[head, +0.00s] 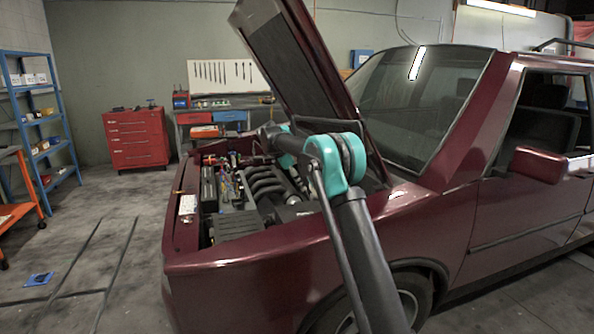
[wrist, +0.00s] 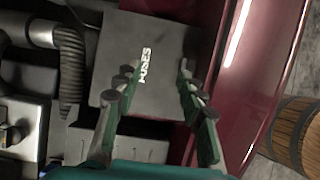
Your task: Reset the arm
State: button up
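My gripper (wrist: 155,70) is open in the wrist view, its two green and dark fingers apart with nothing between the tips. Below the fingers is a dark grey box lid marked "FUSES" (wrist: 120,55), lying flat in the engine bay beside the red car body. I cannot tell whether the fingertips touch the lid. In the head view my arm reaches over the near fender into the open engine bay (head: 265,185). My gripper's fingers cannot be made out there.
The raised hood (head: 290,65) stands close to my arm. The maroon car (head: 480,215) fills the right side. A red tool chest (head: 137,138) and blue shelves (head: 45,125) stand to the left. A wooden barrel (wrist: 292,132) shows beyond the fender. Floor at left is mostly clear.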

jog(key=s+d+m, duration=0.2)
jog(key=s+d, duration=0.1)
jog(key=s+d+m+y, duration=0.1)
jog(key=s+d+m, duration=0.1)
jog(key=s, duration=0.1)
jog(key=s+d+m, duration=0.1)
jog(key=s+d, duration=0.2)
jog(key=s, duration=0.1)
jog(key=shift+d+f+m+y, duration=0.15)
jog(key=shift+d+m+y, duration=0.2)
jog(key=shift+m+y, duration=0.05)
jog(key=s+d+f+m+y, duration=0.1)
jog(key=s+d+f+m, duration=0.2)
jog(key=s, duration=1)
jog(key=s+d+f+m+t+y, duration=0.1)
jog(key=s+d+f+m, duration=0.2)
jog(key=s+f+m, duration=0.4)
jog(key=s+d+f+m+t+y, duration=0.1)
jog(key=s+d+f+m, duration=0.2)
jog(key=s, duration=1.7)
notch_tip(320, 180, down, 3)
jog(key=m, duration=0.2)
jog(key=shift+s+d+m+y, duration=0.3)
jog(key=shift+s+m+y, duration=0.1)
jog(key=shift+r, duration=0.1)
